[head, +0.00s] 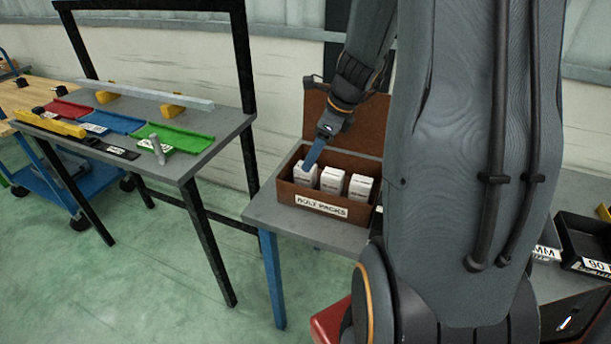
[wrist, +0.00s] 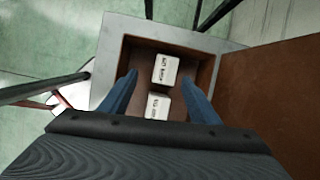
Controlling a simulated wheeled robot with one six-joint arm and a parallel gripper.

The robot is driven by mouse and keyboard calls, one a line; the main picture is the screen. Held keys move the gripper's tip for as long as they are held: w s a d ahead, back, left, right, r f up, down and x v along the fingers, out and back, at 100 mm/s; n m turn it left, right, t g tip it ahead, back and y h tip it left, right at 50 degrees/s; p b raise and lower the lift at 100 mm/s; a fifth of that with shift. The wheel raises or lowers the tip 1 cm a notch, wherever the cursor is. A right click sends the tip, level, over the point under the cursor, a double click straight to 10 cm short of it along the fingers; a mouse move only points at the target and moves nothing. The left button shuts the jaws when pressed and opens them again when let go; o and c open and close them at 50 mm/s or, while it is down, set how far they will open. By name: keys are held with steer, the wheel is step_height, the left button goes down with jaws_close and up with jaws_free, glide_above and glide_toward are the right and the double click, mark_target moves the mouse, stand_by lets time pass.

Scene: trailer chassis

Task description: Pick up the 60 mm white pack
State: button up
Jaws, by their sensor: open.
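Three white packs stand in a row in the brown box marked BOLT PACKS (head: 320,206): a left pack (head: 305,175), a middle pack (head: 332,180) and a right pack (head: 360,187). Their small labels are too small to read, so I cannot tell which is the 60 mm one. My gripper (head: 312,158) points down over the left end of the box. In the wrist view my gripper (wrist: 161,77) is open, its blue fingers either side of the row. It shows a farther pack (wrist: 165,69) and a nearer pack (wrist: 158,106); neither is held.
The box's brown lid (head: 365,125) stands open at the back. The box sits on a grey table (head: 265,210) with some bare top at its left. Another bench (head: 195,140) holds red, blue and green trays. Black labelled bins (head: 585,240) are at the right.

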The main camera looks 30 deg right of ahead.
mark_target(305, 176)
steer(key=shift+w+d+f+m, duration=0.2)
steer(key=shift+w+f+m, duration=0.1)
steer(key=shift+f+m, duration=0.15)
steer(key=shift+w+p+x, duration=0.2)
steer(key=shift+p+x, duration=0.3)
steer(key=shift+x, duration=2.95)
steer(key=shift+d, duration=0.1)
steer(key=shift+r, duration=0.1)
steer(key=c, duration=1.4)
steer(key=shift+o, duration=0.2)
steer(key=shift+r, duration=0.1)
